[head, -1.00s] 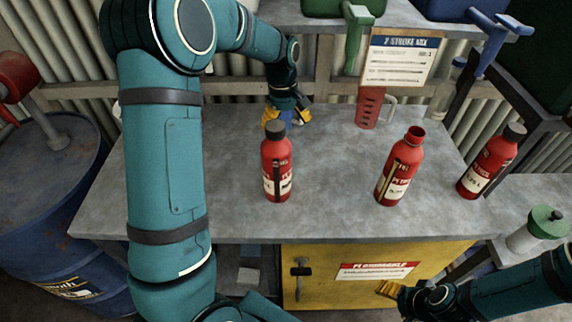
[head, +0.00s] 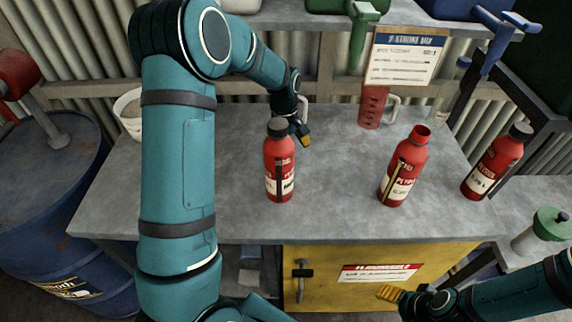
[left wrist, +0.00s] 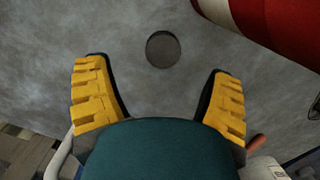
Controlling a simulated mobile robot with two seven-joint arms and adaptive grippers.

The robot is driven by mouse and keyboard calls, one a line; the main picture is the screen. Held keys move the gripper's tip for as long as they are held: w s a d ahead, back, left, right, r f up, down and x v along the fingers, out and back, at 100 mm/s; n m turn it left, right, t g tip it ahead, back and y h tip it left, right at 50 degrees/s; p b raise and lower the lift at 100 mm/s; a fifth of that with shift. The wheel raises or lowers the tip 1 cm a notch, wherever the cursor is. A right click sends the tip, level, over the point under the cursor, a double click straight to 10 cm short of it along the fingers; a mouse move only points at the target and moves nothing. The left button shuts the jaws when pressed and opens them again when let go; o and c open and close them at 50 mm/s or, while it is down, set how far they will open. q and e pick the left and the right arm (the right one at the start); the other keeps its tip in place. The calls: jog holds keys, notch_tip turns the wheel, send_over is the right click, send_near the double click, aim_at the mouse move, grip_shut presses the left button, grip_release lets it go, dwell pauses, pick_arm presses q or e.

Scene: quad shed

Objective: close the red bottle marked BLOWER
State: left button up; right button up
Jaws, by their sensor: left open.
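Three red bottles stand upright on the grey bench. The middle bottle (head: 402,170) has an open red neck with no cap. The left bottle (head: 279,165) and the right bottle (head: 496,163) wear dark caps. I cannot read BLOWER on any label. My left gripper (head: 303,125) is open, low over the bench behind the left bottle. In the left wrist view a dark round disc, perhaps a cap (left wrist: 163,49), lies on the bench ahead of the open fingers, and part of a red bottle (left wrist: 275,30) shows at upper right. My right gripper (head: 390,292) is in front of the yellow cabinet.
A red measuring jug (head: 372,106) stands at the back, below a 2-stroke mix sign (head: 404,58). A white bowl (head: 128,112) is at the back left. A green-lidded jar (head: 541,230) stands at right. The bench's front middle is clear.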

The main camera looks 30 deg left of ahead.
pick_arm(q)
jog(key=shift+f, duration=0.3)
jog(key=shift+s+d+f+b, duration=0.1)
jog(key=shift+s+f+b, duration=0.1)
jog(key=shift+f, duration=1.1)
jog(key=shift+s+d+f+b, duration=0.1)
jog(key=shift+s+f+b, duration=0.1)
jog(key=shift+f, duration=1.1)
jog(key=c, duration=0.8)
